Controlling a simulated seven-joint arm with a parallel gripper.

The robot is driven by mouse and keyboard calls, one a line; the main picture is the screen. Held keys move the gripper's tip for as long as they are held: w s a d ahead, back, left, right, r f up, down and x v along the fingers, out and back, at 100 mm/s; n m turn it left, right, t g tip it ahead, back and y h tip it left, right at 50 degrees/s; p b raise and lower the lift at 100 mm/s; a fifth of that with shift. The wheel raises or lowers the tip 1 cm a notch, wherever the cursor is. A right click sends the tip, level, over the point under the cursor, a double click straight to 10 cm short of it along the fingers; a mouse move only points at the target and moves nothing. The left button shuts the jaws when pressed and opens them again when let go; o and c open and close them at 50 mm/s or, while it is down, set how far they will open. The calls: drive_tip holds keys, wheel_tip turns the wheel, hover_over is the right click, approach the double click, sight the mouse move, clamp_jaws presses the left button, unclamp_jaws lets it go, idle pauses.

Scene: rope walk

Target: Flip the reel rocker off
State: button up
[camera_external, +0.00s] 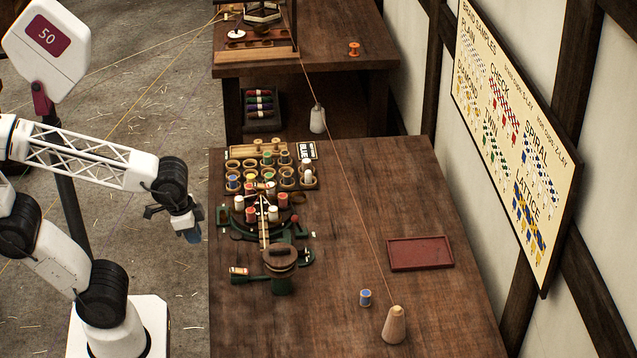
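A dark green braiding machine (281,287) with a round wooden top stands at the left side of the near wooden table (340,240). My gripper (190,236) hangs pointing down just off the table's left edge, up and to the left of this part, apart from everything. The view is too small to show whether its fingers are open or shut.
A rack of colored bobbins (262,178) stands behind the machine. To the right lie an empty red tray (420,253), a blue spool (365,298) and a tan cone (394,326) with a cord running up from it. The table's middle is clear.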

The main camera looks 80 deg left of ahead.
drive_tip(key=shift+w+a+f+m, duration=0.35)
drive_tip(key=shift+w+a+m, duration=0.1)
drive_tip(key=shift+w+m, duration=0.25)
clamp_jaws()
drive_tip(key=m+g, duration=0.5)
drive_tip(key=m, duration=1)
hover_over(235, 270)
drive_tip(key=w+d, duration=0.1)
drive_tip(key=w, duration=0.2)
drive_tip(key=w+x, duration=0.2)
drive_tip(key=x, duration=0.9)
drive_tip(key=shift+w+a+f+m, duration=0.5)
drive_tip(key=shift+f+m, duration=0.1)
drive_tip(key=shift+f, duration=0.05)
drive_tip(key=shift+f, duration=0.1)
drive_tip(key=x, duration=1.4)
drive_tip(key=shift+s, duration=0.1)
drive_tip(key=shift+s, duration=0.1)
